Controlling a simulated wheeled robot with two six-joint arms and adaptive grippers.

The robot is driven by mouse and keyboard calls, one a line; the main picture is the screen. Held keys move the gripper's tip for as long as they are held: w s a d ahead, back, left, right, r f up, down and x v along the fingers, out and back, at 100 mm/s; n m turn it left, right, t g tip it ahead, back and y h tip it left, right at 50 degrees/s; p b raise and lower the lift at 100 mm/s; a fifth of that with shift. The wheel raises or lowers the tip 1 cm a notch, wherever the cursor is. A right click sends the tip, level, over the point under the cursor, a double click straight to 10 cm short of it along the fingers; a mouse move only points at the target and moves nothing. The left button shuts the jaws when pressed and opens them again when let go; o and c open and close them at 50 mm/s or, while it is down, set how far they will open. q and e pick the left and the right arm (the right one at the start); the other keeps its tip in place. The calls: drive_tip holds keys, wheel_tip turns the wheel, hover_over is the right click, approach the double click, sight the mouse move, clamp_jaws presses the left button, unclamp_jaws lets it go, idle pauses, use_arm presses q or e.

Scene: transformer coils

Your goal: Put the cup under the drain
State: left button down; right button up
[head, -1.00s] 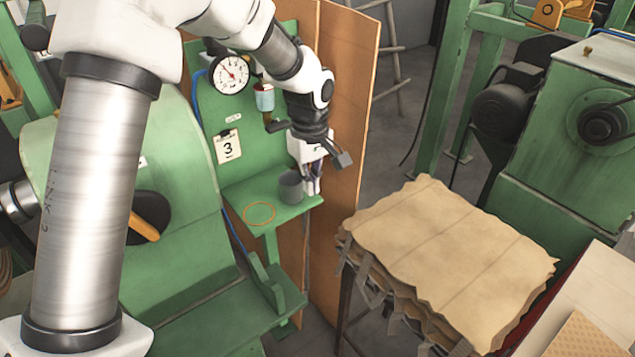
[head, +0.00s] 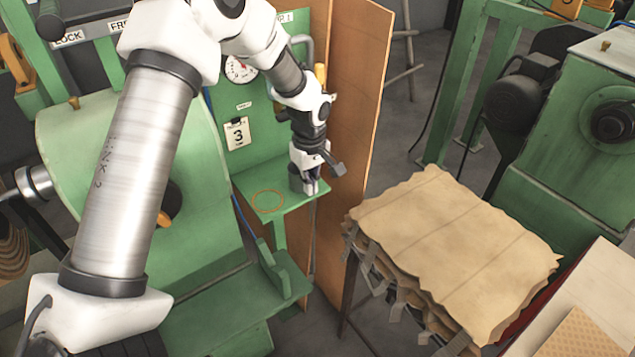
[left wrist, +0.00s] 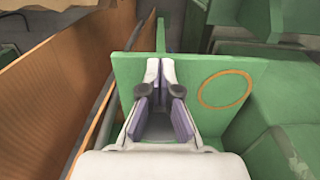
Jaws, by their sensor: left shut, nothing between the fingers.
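My left gripper (head: 311,185) is low over the right end of a small green shelf (head: 250,183). It is shut with nothing held. A sliver of the grey cup (head: 295,182) shows just left of the fingers in the head view; the rest is hidden behind the gripper. I cannot tell whether they touch. In the left wrist view, the closed fingertips (left wrist: 160,72) lie over the shelf (left wrist: 190,75), and I cannot make out the cup. An orange ring (head: 268,201) marks the shelf left of the gripper. The drain is hidden behind my left arm. My right gripper is not in view.
A green panel with a gauge (head: 241,69) and a "3" card (head: 237,133) rises behind the shelf. A brown board (head: 355,110) stands close on the right. A stack of brown sheets (head: 455,250) lies farther right.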

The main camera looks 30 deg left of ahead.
use_arm(q)
drive_tip(key=shift+w+d, duration=0.1)
drive_tip(key=shift+w, duration=0.05)
drive_tip(key=shift+w+a+r+p, duration=0.1)
drive_tip(key=shift+w+a+p, duration=0.05)
drive_tip(key=shift+a+p, duration=0.2)
drive_tip(key=shift+w+a+p, duration=0.2)
drive_tip(key=shift+a, duration=0.35)
drive_tip(key=shift+w+a+p, duration=0.15)
drive_tip(key=shift+a, duration=0.45)
